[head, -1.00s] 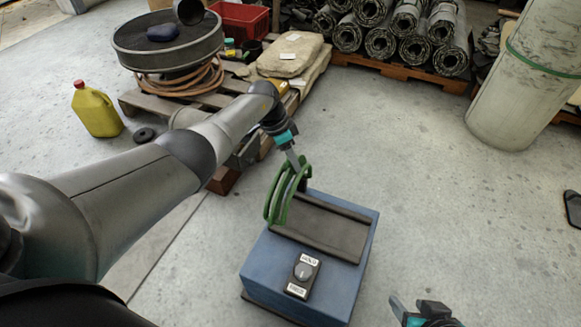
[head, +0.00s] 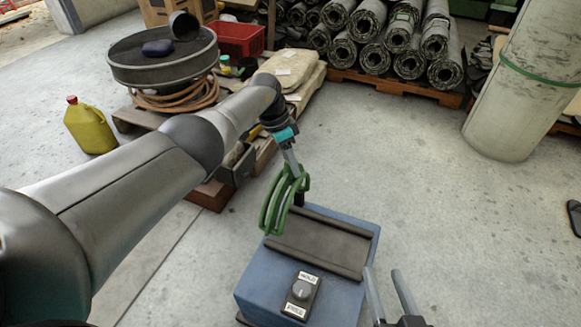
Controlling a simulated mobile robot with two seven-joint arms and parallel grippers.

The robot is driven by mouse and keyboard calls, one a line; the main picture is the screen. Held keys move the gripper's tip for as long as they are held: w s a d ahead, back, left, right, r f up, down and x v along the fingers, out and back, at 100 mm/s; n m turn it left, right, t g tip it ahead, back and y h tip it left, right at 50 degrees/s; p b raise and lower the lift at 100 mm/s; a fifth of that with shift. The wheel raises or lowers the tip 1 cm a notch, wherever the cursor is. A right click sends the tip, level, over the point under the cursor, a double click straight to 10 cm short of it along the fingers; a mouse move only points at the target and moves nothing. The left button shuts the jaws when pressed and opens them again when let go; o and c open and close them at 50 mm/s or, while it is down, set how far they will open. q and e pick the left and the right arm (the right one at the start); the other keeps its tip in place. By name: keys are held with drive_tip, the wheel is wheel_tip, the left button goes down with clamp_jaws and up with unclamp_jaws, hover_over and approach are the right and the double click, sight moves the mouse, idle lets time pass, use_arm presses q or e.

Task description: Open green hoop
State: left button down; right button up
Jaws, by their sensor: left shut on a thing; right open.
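The green hoop (head: 269,212) is a bundle of green loops at the upper left edge of the blue box-shaped machine (head: 262,281). My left gripper (head: 296,172) is shut on the hoop's upper part. The hoop hangs tilted beside the dark grooved top plate (head: 318,242). Whether it touches the machine is hard to tell. My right gripper (head: 387,292) is open and empty, with its two fingers pointing up just right of the machine's front. The rest of the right hand is cut off by the bottom edge.
A black control box with a knob (head: 300,293) sits on the machine's front. A pallet (head: 212,190) with sacks, hose and a round drum stands behind my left arm. A yellow jug (head: 90,128) is at left. Rolls (head: 395,40) are stacked behind.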

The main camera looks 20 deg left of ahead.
use_arm(q)
drive_tip(key=shift+d+f, duration=0.1)
drive_tip(key=shift+d, duration=0.05)
use_arm(e)
drive_tip(key=shift+s+a+r+t, duration=0.1)
drive_tip(key=shift+a+r+t, duration=0.2)
drive_tip(key=shift+t, duration=0.1)
use_arm(q)
drive_tip(key=c, duration=0.7)
unclamp_jaws()
drive_tip(key=shift+o, duration=1.3)
use_arm(e)
drive_tip(key=shift+d, duration=0.1)
use_arm(q)
drive_tip(key=shift+w, duration=0.1)
drive_tip(key=shift+r, duration=0.2)
use_arm(e)
drive_tip(key=shift+y, duration=0.3)
